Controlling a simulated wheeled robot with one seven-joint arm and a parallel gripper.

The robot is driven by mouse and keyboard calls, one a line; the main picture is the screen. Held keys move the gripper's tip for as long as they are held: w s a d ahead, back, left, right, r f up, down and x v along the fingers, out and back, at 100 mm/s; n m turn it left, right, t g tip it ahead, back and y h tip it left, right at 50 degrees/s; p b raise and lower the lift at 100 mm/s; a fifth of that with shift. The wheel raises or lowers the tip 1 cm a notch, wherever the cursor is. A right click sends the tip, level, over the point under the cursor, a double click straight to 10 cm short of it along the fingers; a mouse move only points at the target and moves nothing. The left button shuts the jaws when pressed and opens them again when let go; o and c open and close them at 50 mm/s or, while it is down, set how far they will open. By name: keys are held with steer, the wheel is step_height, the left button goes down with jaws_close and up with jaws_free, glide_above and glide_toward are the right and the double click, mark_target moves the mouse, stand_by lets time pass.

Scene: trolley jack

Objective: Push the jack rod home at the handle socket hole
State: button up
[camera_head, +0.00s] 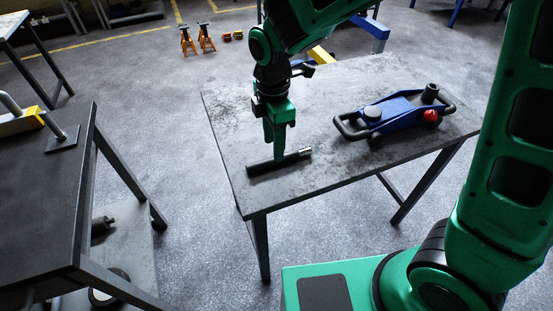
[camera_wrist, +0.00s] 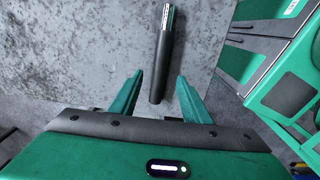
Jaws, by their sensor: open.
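The jack rod (camera_head: 262,166), black with a silver end, lies on the near left part of the grey table. It also shows in the wrist view (camera_wrist: 160,62), silver end away from the gripper body. My gripper (camera_head: 279,155) points down at the rod's middle. In the wrist view its open fingers (camera_wrist: 158,80) are on either side of the rod, with gaps. I cannot tell its exact height. The blue trolley jack (camera_head: 400,108) stands at the table's right. A black upright cylinder (camera_head: 430,93), apparently the handle socket, rises at its right end; its hole is not clear.
The grey table (camera_head: 330,85) is bare between rod and jack. The jack has a black looped bar and a red knob (camera_head: 431,116). A dark bench (camera_head: 60,200) stands at left. Orange stands (camera_head: 196,40) are on the floor behind.

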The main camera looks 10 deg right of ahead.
steer(key=shift+f, duration=2.9)
steer(key=shift+c, duration=0.3)
steer(key=shift+w, duration=0.1)
jaws_close()
